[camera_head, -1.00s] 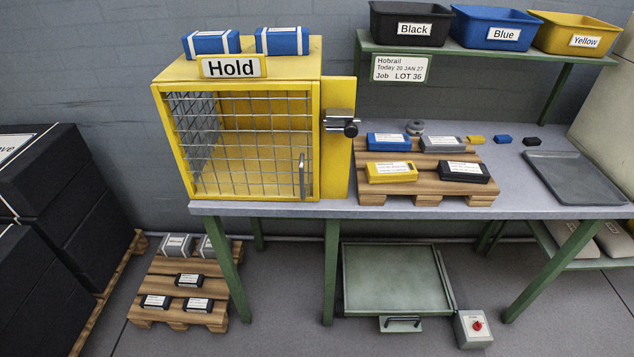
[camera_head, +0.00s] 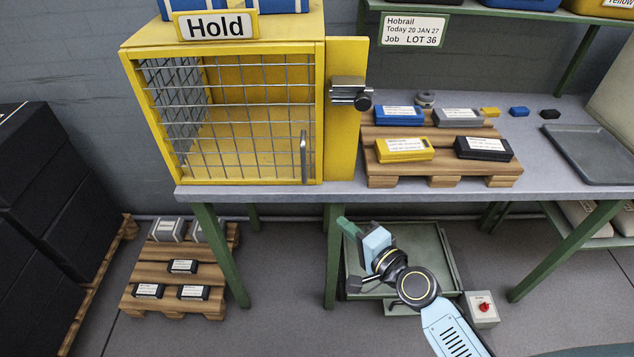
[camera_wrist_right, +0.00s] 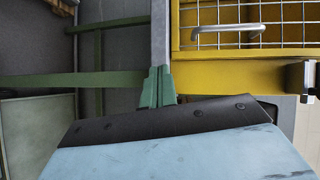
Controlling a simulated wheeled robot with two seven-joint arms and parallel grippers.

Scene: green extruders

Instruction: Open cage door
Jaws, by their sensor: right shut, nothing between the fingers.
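The yellow cage (camera_head: 225,100) stands at the left end of the bench, labelled Hold. Its wire mesh door (camera_head: 245,120) is closed, with a vertical metal handle (camera_head: 303,156) near its right side. A metal latch (camera_head: 350,94) is on the yellow panel right of the door. My right gripper (camera_head: 342,224) is below the bench edge, under and right of the door, apart from it. Its green fingers are shut and empty. The right wrist view shows the fingertips (camera_wrist_right: 158,72) together, with the handle (camera_wrist_right: 228,30) beyond them. My left gripper is not in view.
A wooden pallet (camera_head: 440,178) with several coloured boxes sits right of the cage. A grey tray (camera_head: 598,150) lies farther right. Bench legs (camera_head: 332,255) and a green platform (camera_head: 440,245) are below, near my right arm. Floor pallets stand at the left.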

